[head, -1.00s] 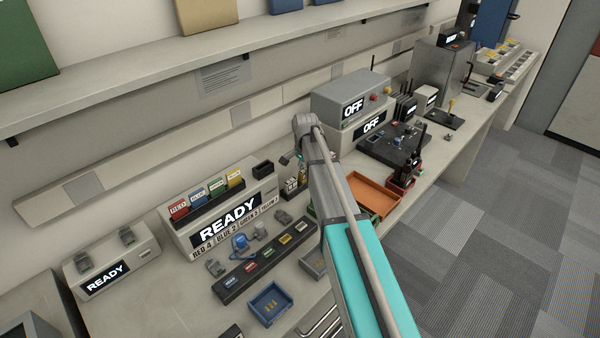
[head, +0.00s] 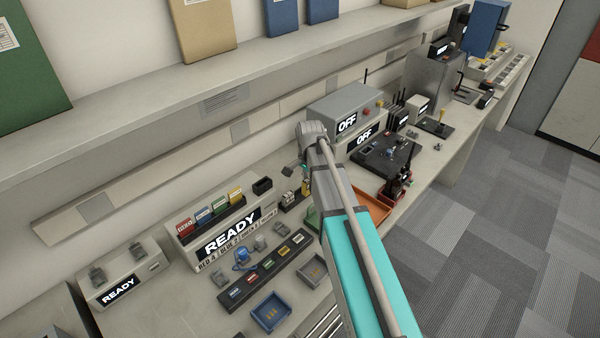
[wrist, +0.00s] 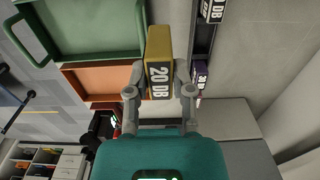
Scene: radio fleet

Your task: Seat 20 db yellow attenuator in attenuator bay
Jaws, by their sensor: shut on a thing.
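The yellow attenuator (wrist: 158,48), with a black label reading "20 DB", is in the wrist view. My gripper (wrist: 160,88) is shut on it, one finger on each side of its labelled end. Beside it on the right is a narrow dark rack (wrist: 204,42) with a dark "DB" block (wrist: 214,10) at its upper end and a purple-dark one (wrist: 199,77) lower down. I cannot tell whether this rack is the attenuator bay. The held attenuator appears apart from the rack. In the head view my arm hides most of the gripper.
A green tray (wrist: 82,52) and an orange tray (wrist: 72,75) lie left of the attenuator in the wrist view. The head view shows a READY unit with coloured cards (head: 225,232), a blue tray (head: 270,312) and stacked OFF units (head: 345,108) on the bench, below a shelf.

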